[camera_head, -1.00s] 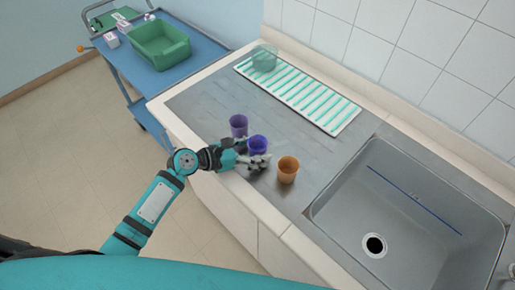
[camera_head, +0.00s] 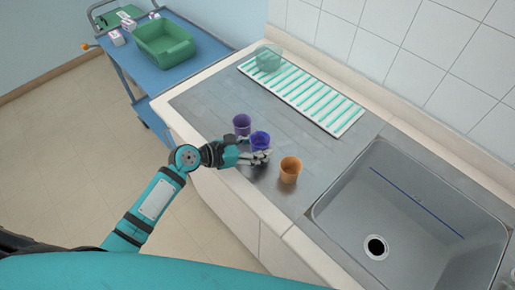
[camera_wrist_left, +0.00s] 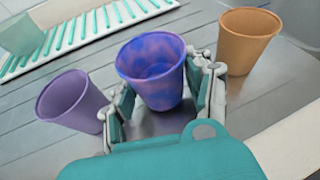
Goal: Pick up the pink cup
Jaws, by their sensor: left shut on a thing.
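No plainly pink cup shows. A blue cup with purple-pink patches (camera_head: 260,141) is at the counter's front part, and it fills the middle of the left wrist view (camera_wrist_left: 152,75). My left gripper (camera_head: 252,153) is shut on this cup, with a finger on each side of it in the left wrist view (camera_wrist_left: 160,95). The cup is upright; I cannot tell whether its base is clear of the counter. A plain purple cup (camera_head: 242,124) stands to its left and an orange cup (camera_head: 290,170) to its right. My right gripper is not in view.
A white rack with green slats (camera_head: 300,94) lies at the back, with a translucent green container (camera_head: 268,59) at its left end. A sink (camera_head: 410,210) is on the right. A blue trolley (camera_head: 187,60) holds a green basin (camera_head: 165,45). The metal counter (camera_head: 205,105) has free room behind the cups.

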